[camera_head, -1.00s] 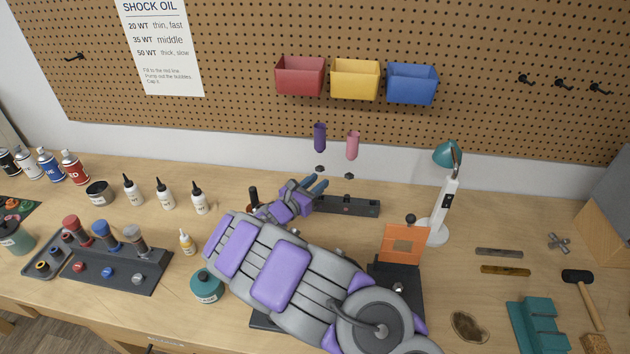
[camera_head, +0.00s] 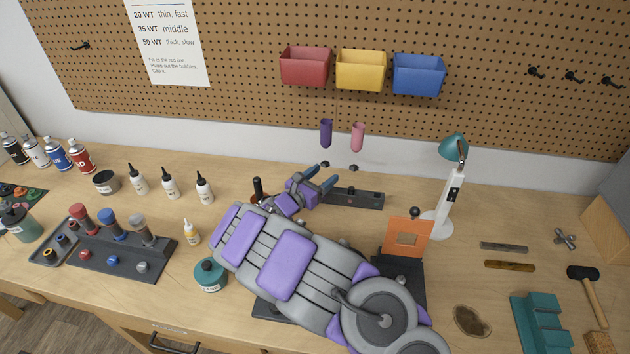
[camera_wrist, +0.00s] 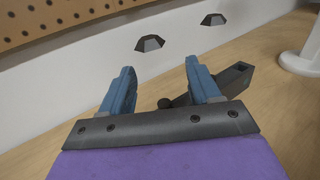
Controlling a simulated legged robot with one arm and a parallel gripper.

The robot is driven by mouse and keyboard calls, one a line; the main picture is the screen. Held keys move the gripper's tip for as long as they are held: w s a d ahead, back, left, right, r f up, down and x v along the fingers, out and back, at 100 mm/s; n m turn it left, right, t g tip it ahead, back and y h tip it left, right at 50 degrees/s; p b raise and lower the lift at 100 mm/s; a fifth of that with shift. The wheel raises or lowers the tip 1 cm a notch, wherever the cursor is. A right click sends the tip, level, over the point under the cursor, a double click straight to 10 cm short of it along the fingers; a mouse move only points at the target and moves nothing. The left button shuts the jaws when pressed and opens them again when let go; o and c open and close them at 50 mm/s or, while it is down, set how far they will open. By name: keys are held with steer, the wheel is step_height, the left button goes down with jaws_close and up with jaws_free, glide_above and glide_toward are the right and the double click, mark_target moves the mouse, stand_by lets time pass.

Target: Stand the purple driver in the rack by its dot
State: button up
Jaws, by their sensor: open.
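The dark rack (camera_head: 368,199) is a long low bar on the bench behind my gripper, partly hidden; no coloured dot can be made out. My gripper (camera_head: 322,177) is open and empty, below the drivers and by the rack's left end. In the wrist view, the rack (camera_wrist: 236,78) lies beyond the blue fingers (camera_wrist: 160,68).
An orange panel on a dark stand (camera_head: 408,238) and a teal lamp (camera_head: 453,148) stand to the right. Dropper bottles (camera_head: 170,184) and a dark shock stand (camera_head: 120,258) are left. Red, yellow and blue bins (camera_head: 361,70) hang above. Bench between lamp and right-hand tools is partly clear.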

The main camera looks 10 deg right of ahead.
steer(key=p+v, duration=0.3)
steer(key=v, duration=1.4)
steer(key=shift+a+p, duration=0.2)
steer(key=shift+p, duration=0.2)
steer(key=shift+s, duration=0.15)
